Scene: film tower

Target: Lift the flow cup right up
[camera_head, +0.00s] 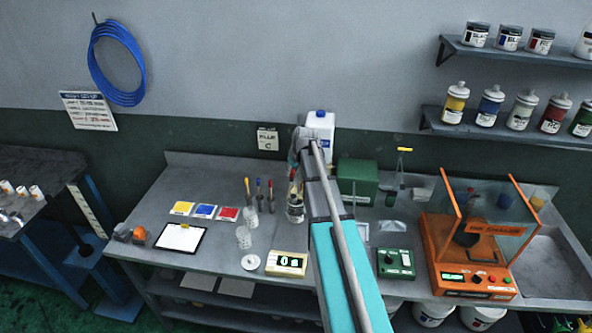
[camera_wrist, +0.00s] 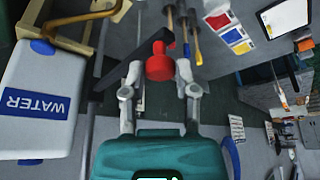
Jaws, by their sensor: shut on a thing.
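In the wrist view a red piece (camera_wrist: 159,65), which I take to be the grip of the flow cup, sits between the two fingers of my gripper (camera_wrist: 158,76). The fingers are shut on it from both sides. A dark bar passes close by it; I cannot tell if they are joined. The cup's body is not clear in the wrist view. In the head view my arm covers much of this spot, and a glassy vessel (camera_head: 295,211) stands below the wrist on the bench; I cannot make out whether the cup is clear of it.
A white water canister (camera_wrist: 35,100) stands close beside my gripper. Several stirrers (camera_head: 258,196) and clear cups (camera_head: 244,237) are to the left. A timer (camera_head: 286,263) is in front; a green box (camera_head: 357,181) and an orange shaker (camera_head: 470,254) are to the right.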

